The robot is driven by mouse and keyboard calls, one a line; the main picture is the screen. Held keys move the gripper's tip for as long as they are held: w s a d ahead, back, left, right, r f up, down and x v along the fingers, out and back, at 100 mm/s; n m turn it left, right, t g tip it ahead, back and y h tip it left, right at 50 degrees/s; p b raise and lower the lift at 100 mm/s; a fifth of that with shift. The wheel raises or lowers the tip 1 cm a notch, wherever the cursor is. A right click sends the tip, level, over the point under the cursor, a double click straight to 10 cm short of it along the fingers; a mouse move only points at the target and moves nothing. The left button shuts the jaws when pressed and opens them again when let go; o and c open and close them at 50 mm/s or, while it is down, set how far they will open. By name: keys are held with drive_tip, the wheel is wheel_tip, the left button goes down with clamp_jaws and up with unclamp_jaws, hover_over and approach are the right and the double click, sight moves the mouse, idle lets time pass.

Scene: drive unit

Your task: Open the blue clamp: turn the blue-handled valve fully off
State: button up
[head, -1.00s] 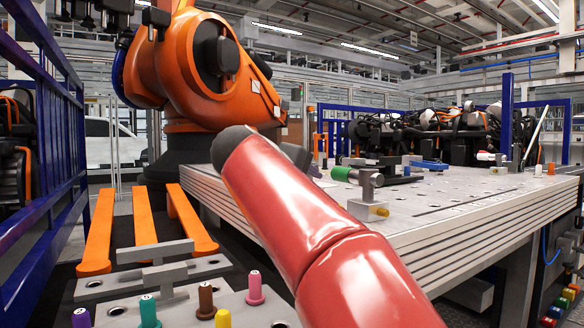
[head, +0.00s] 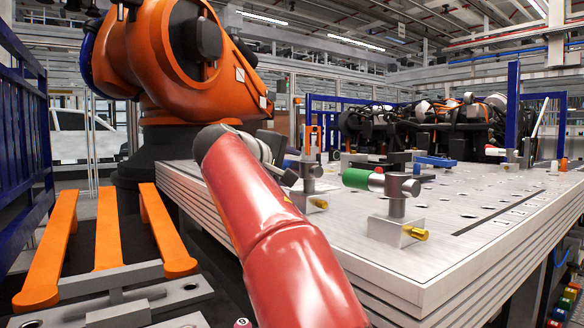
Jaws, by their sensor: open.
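A blue handle (head: 435,162) lies low on the far part of the metal fixture table (head: 470,225), right of the middle of the head view. It is small, and I cannot tell its turn position or which valve body it belongs to. My red arm reaches up from the bottom and bends near the table's left edge. A grey part beyond the bend (head: 272,147) shows only partly. The blue handle stands to the right of the arm's bend, with a clear gap in the picture.
A green-handled clamp valve (head: 362,179) stands nearer on the table. Another grey clamp post (head: 311,172) stands close to my arm. A large orange robot (head: 180,70) stands back left.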

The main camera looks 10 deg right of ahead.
drive_tip(key=shift+x, duration=1)
drive_tip(key=shift+c, duration=0.4)
clamp_jaws()
